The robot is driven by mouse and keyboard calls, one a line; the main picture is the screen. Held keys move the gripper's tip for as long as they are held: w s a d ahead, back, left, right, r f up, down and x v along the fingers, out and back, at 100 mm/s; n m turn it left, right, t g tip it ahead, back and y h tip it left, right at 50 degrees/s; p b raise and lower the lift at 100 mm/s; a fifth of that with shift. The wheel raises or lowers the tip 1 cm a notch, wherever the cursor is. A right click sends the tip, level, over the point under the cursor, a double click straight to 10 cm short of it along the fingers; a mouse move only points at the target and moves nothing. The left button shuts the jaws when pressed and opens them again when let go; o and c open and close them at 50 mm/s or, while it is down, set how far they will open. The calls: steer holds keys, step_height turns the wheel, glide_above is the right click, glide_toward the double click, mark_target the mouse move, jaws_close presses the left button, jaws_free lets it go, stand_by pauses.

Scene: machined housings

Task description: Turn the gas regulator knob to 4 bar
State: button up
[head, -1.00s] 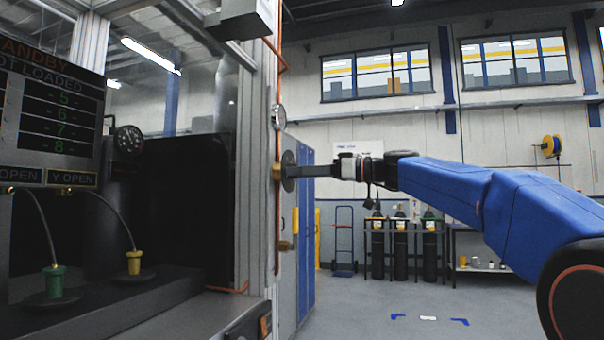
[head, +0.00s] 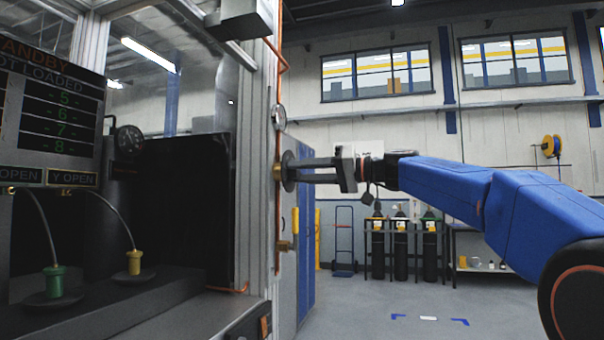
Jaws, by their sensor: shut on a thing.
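The gas regulator knob (head: 288,171) is a dark round disc seen nearly edge-on, on a brass body on the aluminium post. A small round gauge (head: 279,117) sits above it on the copper pipe; its face is angled and too small to read. My gripper (head: 300,171) reaches in from the right with its two grey fingers one above the other. Their tips meet the knob and the gripper is shut on it. The pointer or scale on the knob cannot be made out.
A valve with a yellow lever (head: 298,228) is on the pipe below the knob. A machine screen (head: 50,115), a larger dark gauge (head: 129,139) and two hoses on fittings are at the left. Gas cylinders (head: 400,245) stand at the back. The floor (head: 400,300) at right is clear.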

steer(key=m, duration=0.6)
steer(key=shift+m, duration=0.3)
stand_by(0.4)
steer(key=o, duration=1)
steer(key=shift+o, duration=0.2)
steer(key=v, duration=1.7)
steer(key=shift+d, duration=0.25)
steer(key=shift+s+r, duration=0.1)
